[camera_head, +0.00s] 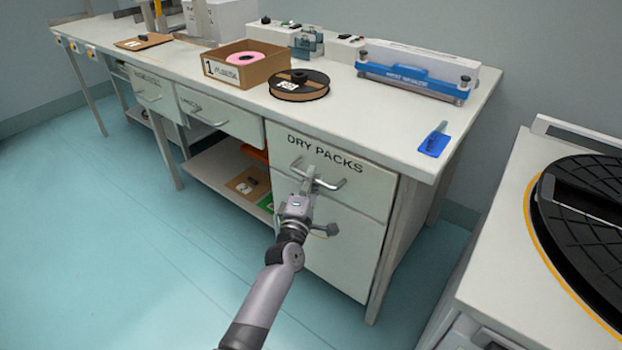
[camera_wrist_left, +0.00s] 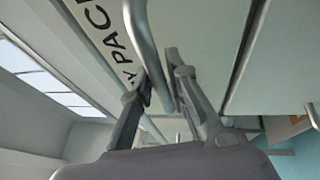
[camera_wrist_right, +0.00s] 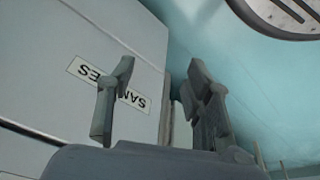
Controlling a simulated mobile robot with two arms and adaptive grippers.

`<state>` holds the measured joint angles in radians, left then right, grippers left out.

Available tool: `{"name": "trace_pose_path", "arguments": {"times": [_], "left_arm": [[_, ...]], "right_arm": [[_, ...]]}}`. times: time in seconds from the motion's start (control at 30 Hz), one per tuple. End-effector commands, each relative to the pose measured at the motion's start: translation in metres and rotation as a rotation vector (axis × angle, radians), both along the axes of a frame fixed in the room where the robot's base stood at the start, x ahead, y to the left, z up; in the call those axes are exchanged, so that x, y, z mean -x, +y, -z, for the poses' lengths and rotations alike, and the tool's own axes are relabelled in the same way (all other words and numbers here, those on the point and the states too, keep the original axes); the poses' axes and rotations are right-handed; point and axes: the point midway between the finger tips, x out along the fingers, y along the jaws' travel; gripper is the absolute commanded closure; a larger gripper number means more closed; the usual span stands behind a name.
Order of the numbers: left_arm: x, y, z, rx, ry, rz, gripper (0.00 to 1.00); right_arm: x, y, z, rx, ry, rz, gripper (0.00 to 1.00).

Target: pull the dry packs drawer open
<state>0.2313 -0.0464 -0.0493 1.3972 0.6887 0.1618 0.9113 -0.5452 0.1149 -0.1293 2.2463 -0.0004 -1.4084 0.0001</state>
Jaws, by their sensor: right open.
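The dry packs drawer (camera_head: 350,185) is the top right drawer under the bench, with black lettering on its pale front. It looks flush with the cabinet. Its grey bar handle (camera_head: 330,186) also shows in the left wrist view (camera_wrist_left: 145,45). My left gripper (camera_head: 309,180) is at the handle's left part. In the left wrist view its fingers (camera_wrist_left: 160,85) lie on either side of the bar, closed on it. My right gripper (camera_wrist_right: 155,90) shows only in the right wrist view. It is open and empty, before a pale front with a SAMPLES label (camera_wrist_right: 108,83).
A cupboard front (camera_head: 340,250) is below the drawer. The bench top holds a cardboard box (camera_head: 225,75), a black spool (camera_head: 299,85) and a blue-and-white sealer (camera_head: 415,75). Another table with a black round disc (camera_head: 590,220) stands at right. The floor at left is clear.

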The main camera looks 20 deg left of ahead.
Motion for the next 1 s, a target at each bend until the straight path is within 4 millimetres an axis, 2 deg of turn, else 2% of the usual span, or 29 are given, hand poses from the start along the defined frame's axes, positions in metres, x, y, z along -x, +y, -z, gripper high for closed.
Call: {"name": "trace_pose_path", "arguments": {"times": [0.2,1.0], "left_arm": [[0.0002,0.0001,0.0002,0.0,0.0,0.0,1.0],[0.0047,0.0017,0.0005,-0.003,0.002,0.0,1.0]], "right_arm": [[0.0001,0.0,0.0001,0.0,0.0,0.0,0.53],[-0.0006,0.0005,0.0,-0.001,-0.003,0.0,0.53]]}}
